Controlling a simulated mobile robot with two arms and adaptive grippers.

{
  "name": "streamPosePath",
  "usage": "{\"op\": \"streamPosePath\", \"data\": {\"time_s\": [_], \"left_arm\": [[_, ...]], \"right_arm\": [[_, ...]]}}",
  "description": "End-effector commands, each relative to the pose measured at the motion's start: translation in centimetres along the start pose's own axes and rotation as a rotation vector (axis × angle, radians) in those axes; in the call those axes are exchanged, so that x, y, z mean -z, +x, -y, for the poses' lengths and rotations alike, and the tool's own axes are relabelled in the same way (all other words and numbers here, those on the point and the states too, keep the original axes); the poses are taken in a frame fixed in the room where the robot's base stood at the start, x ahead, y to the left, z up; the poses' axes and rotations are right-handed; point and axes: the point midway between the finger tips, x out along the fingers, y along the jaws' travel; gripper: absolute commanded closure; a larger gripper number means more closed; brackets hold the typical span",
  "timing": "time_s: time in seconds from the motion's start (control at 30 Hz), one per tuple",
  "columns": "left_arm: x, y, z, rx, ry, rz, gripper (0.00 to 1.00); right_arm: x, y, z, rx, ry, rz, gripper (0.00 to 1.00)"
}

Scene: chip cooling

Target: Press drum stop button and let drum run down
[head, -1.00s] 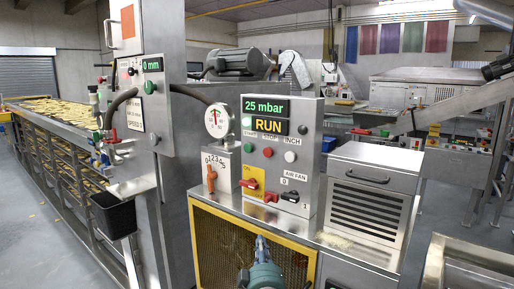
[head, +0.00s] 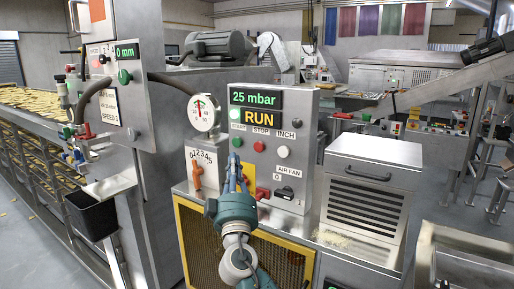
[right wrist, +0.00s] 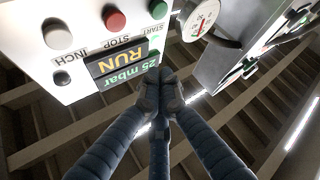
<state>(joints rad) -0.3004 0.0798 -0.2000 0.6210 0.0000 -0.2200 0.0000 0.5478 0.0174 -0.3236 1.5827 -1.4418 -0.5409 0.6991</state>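The red stop button (head: 259,146) sits on the grey control panel (head: 302,120), between the green start button (head: 237,142) and the white inch button (head: 283,152). The display (head: 255,107) above reads 25 mbar and RUN. The stop button also shows at the top of the right wrist view (right wrist: 116,21). My right gripper (head: 235,162) is in front of the panel, below and left of the stop button in the picture. In the right wrist view its blue-grey fingers (right wrist: 160,88) are drawn together, with nothing seen between them; they look apart from the red button. My left gripper is out of view.
A pressure gauge (head: 204,113) and an orange-handled lever (head: 196,174) are left of the panel. A red switch (head: 263,193) and the air fan knob (head: 285,193) are low on it. A louvred steel cabinet (head: 365,205) stands at right.

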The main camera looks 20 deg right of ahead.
Motion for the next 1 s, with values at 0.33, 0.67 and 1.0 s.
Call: {"op": "streamPosePath", "data": {"time_s": [0.33, 0.67, 1.0], "left_arm": [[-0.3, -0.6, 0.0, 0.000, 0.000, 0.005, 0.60], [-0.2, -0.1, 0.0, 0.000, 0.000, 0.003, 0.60], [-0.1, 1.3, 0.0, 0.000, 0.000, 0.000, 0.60]], "right_arm": [[-1.3, 1.6, -0.7, 0.001, -0.004, 0.000, 1.00], [-4.8, 4.5, -1.6, 0.000, -0.003, 0.000, 1.00], [-5.9, 6.1, -2.3, 0.001, -0.001, 0.001, 1.00]]}}
